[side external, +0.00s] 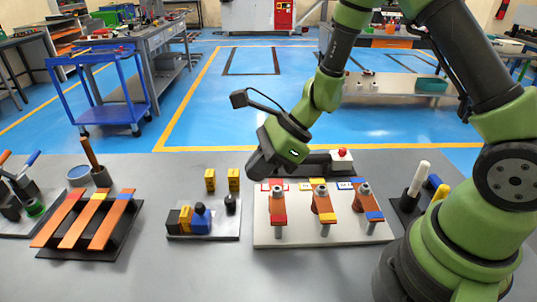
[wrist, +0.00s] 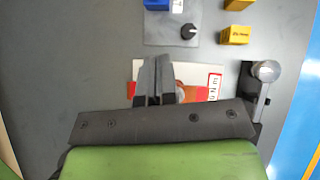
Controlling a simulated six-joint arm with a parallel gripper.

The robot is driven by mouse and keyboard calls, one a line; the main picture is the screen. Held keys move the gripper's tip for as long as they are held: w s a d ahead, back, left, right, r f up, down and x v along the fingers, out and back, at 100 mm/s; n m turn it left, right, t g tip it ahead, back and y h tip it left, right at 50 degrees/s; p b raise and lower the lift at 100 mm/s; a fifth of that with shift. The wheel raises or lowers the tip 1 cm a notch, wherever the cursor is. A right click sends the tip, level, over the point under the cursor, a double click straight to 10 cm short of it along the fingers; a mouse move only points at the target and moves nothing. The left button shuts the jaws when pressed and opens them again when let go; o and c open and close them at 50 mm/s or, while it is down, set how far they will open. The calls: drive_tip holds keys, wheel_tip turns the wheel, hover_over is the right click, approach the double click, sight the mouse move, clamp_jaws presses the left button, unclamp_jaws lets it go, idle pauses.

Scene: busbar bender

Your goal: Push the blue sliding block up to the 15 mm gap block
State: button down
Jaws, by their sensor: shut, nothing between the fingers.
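The blue sliding block (side external: 201,221) stands on a small grey plate (side external: 218,233), just right of a yellow block (side external: 185,219); I cannot tell whether they touch. A dark block (side external: 173,221) is left of the yellow one. Two more yellow blocks (side external: 210,180) (side external: 234,179) stand behind the plate. Markings are too small to tell which is 15 mm. My gripper (wrist: 155,66) is shut and empty over the left part of the white board, apart from the blue block. In the wrist view, the blue block (wrist: 159,4) is cut off at the top edge.
A black knob (side external: 231,204) stands on the plate's right side. The white board (side external: 320,236) carries several copper bars with posts. A rack of copper bars (side external: 84,222) is on the left. Bare table lies in front of the plate.

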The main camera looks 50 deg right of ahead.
drive_tip(key=v, duration=0.3)
drive_tip(key=t+y, duration=0.1)
drive_tip(key=y, duration=0.1)
approach(204, 213)
drive_tip(key=x, duration=0.6)
drive_tip(key=shift+w+d+f, duration=0.2)
drive_tip(key=shift+w+f, duration=0.15)
drive_tip(key=shift+f, duration=0.05)
drive_tip(key=shift+w+a+r, duration=0.1)
drive_tip(key=shift+w+a, duration=0.25)
drive_tip(key=shift+a, duration=0.1)
